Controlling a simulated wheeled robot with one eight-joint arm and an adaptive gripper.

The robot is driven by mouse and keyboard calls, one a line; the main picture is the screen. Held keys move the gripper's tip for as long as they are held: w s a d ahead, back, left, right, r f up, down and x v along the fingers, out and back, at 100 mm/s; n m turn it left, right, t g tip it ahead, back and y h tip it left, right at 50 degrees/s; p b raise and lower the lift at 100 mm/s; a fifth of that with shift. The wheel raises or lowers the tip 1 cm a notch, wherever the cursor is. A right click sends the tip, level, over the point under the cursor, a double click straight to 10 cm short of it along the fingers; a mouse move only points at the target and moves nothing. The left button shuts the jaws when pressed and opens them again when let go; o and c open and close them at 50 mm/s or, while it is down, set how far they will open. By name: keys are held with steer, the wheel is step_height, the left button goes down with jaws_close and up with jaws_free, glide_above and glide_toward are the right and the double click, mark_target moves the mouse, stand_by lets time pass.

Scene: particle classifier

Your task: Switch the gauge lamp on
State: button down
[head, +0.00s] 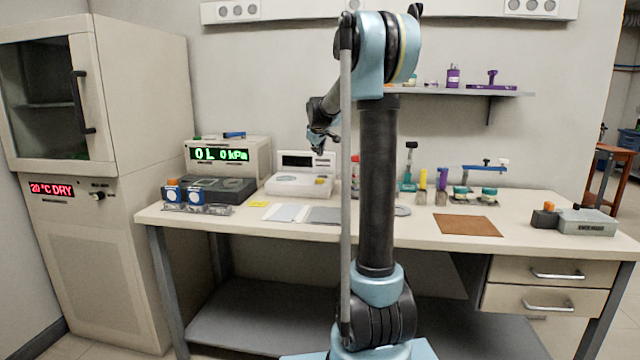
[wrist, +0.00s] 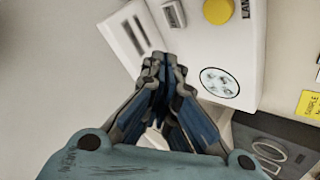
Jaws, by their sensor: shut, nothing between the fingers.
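A pale instrument (wrist: 235,50) fills the upper middle of the wrist view. It carries a round yellow button (wrist: 218,11) beside a partly cut lettering that reads "LAM", a small grey labelled part (wrist: 173,14) and a round speckled disc (wrist: 220,82). It appears to be the white instrument with an upright display (head: 300,184) on the bench in the head view. My gripper (wrist: 160,65) is shut and empty, its tips in front of the instrument's edge. In the head view my gripper (head: 322,150) hangs over this instrument. I cannot tell whether it touches.
A console with green digits (head: 228,155) stands left of the instrument, behind a dark box (head: 232,188). A yellow note (head: 258,205) lies in front. Bottles and small tools stand to the right. A brown mat (head: 468,225) lies on the bench (head: 540,235).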

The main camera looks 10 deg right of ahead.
mark_target(318, 179)
steer(key=shift+f, duration=4.3)
steer(key=shift+f, duration=1.15)
steer(key=shift+r, duration=1.25)
steer(key=shift+r, duration=0.15)
steer(key=shift+r, duration=2.35)
steer(key=shift+s, duration=0.15)
